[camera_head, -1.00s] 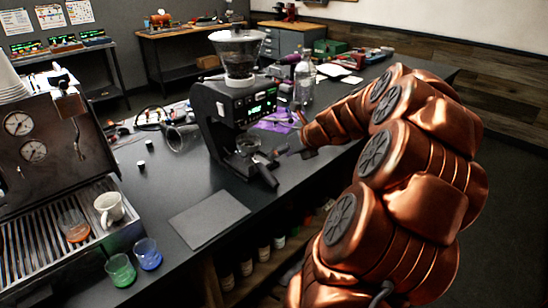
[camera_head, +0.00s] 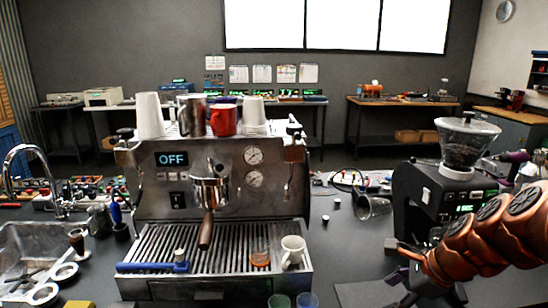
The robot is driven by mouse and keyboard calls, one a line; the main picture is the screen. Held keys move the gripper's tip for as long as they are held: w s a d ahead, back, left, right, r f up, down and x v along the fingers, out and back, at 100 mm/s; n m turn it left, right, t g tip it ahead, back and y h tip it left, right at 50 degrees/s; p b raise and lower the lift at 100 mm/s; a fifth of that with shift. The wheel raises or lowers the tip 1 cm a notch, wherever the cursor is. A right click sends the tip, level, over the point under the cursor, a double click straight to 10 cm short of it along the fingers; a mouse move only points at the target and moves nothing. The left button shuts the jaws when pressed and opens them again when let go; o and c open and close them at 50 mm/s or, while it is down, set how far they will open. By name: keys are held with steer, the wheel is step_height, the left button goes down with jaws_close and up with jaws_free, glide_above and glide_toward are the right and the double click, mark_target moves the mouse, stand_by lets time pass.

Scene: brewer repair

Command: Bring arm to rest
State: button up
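My copper arm (camera_head: 485,240) reaches in from the right edge in front of the black coffee grinder (camera_head: 410,190). My gripper (camera_head: 408,250) is small and dark at the arm's end, low in front of the grinder. Its fingers blend with the dark parts there, so I cannot tell whether they are open or shut, or whether they touch anything. The espresso machine (camera_head: 225,190) stands in the middle, its display reading OFF. A portafilter with a wooden handle (camera_head: 206,230) sits in its group head.
White cups (camera_head: 150,115) and a red mug (camera_head: 223,120) stand on the machine. A white cup (camera_head: 292,250) and a small glass (camera_head: 260,255) stand on its drip tray (camera_head: 160,240). A grey mat (camera_head: 365,294) lies before the grinder. A sink (camera_head: 30,245) is at left.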

steer(key=s+a+f+n+g, duration=0.1)
steer(key=s+a+n+g, duration=0.1)
steer(key=s+a+n, duration=0.4)
steer(key=s+a+f+n+g+h, duration=0.1)
steer(key=s+a+n+g+h, duration=0.1)
steer(key=s+n, duration=0.6)
steer(key=s+a+f+n+g+h, duration=0.1)
steer(key=s+a+f+n+g, duration=0.1)
steer(key=s+n, duration=0.6)
steer(key=shift+s+a+n+h, duration=0.3)
steer(key=shift+s+a+h, duration=0.15)
steer(key=shift+a, duration=0.3)
